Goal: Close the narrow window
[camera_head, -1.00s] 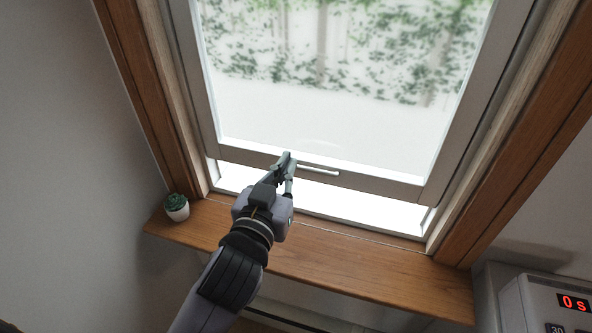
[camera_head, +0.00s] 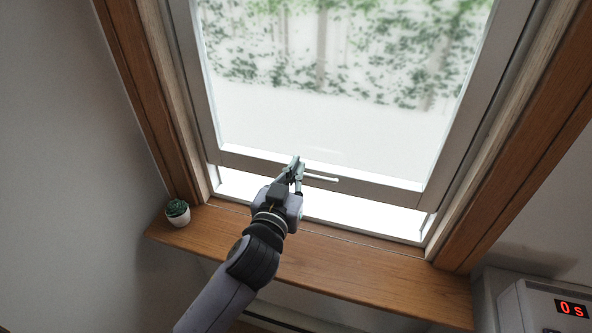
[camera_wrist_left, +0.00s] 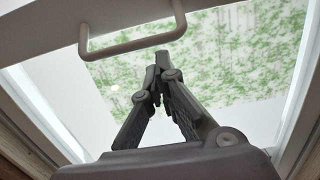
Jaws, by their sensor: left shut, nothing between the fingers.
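The narrow window (camera_head: 318,100) has a grey sash around frosted-looking glass. Its bottom rail (camera_head: 390,193) hangs above the sill, and a bright open gap (camera_head: 345,212) shows beneath it. A slim pale handle (camera_head: 321,178) is on the rail; it also shows as a bar in the left wrist view (camera_wrist_left: 130,45). My left gripper (camera_head: 297,163) is shut and empty at the left end of the handle. In the left wrist view its fingertips (camera_wrist_left: 161,62) meet just below the handle bar; whether they touch it I cannot tell. My right gripper is out of view.
A wooden sill (camera_head: 350,274) runs below the window, with a small potted plant (camera_head: 178,213) at its left end. A white appliance (camera_head: 540,308) with a red display stands at the lower right. Brown wooden trim (camera_head: 510,135) borders the window. Most of the sill is clear.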

